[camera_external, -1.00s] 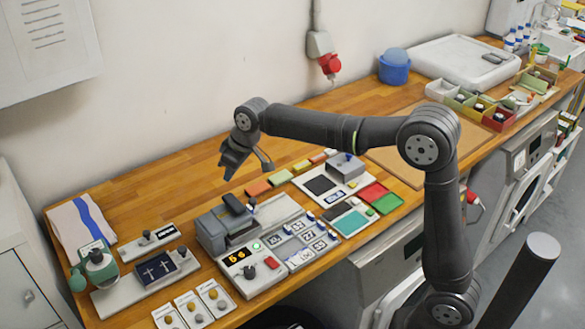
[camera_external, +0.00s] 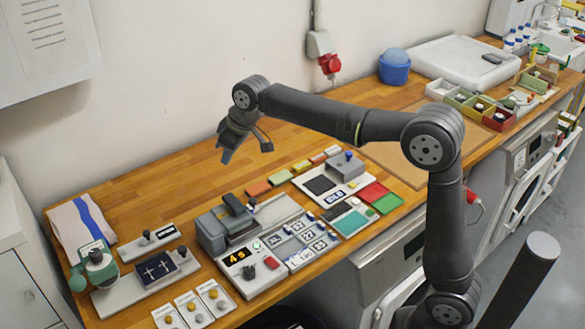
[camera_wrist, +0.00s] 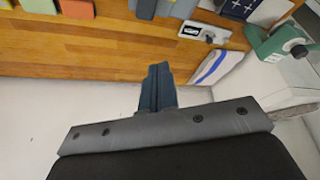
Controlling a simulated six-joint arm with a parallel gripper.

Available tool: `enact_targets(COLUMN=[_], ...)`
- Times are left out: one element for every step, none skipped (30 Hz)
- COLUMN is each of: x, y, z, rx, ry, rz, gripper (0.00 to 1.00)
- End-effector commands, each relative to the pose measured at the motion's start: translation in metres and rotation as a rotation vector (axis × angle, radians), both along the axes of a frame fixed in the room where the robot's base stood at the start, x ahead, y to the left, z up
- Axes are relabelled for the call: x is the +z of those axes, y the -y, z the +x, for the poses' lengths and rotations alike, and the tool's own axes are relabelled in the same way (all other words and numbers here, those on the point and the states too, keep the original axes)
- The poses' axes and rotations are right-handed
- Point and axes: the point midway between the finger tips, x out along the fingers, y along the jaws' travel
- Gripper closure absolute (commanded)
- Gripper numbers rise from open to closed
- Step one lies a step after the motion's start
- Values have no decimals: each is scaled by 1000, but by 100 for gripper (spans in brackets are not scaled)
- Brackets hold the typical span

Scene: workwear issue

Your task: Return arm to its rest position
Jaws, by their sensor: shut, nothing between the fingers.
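My gripper (camera_external: 226,156) hangs above the back part of the wooden workbench (camera_external: 150,190), clear of everything on it. In the wrist view my gripper (camera_wrist: 158,75) shows its fingers closed together with nothing between them. The upper arm stands upright at the right of the external view, and the forearm reaches left over the bench.
Below stand a grey press device (camera_external: 215,232) with a lit display (camera_external: 238,256), coloured blocks (camera_external: 280,177) and a green stamp-like tool (camera_external: 97,266). A folded cloth with a blue stripe (camera_external: 82,228) lies far left. The wall is behind; a blue tub (camera_external: 394,70) stands at the back.

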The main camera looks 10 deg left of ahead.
Motion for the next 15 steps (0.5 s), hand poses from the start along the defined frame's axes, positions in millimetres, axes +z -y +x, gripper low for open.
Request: enact_targets(x=[0,0,0,0,-1,-2,-3,-5,-9,-12,-16,-22,-27,-32,-39], y=[0,0,0,0,0,0,0,0,0,0,0,0,0,0,0], z=[0,0,0,0,0,0,0,0,0,0,0,0,0,0,0], rx=[0,0,0,0,0,0,0,0,0,0,0,-1,-1,-1,-1], ry=[0,0,0,0,0,0,-1,-1,-2,-1,-1,-2,-2,-2,-3], rz=[0,0,0,0,0,-1,-2,-2,-3,-2,-2,-4,-4,-4,-4], gripper=[100,100,100,100,100,100,100,100,100,100,100,100,100,100,100])
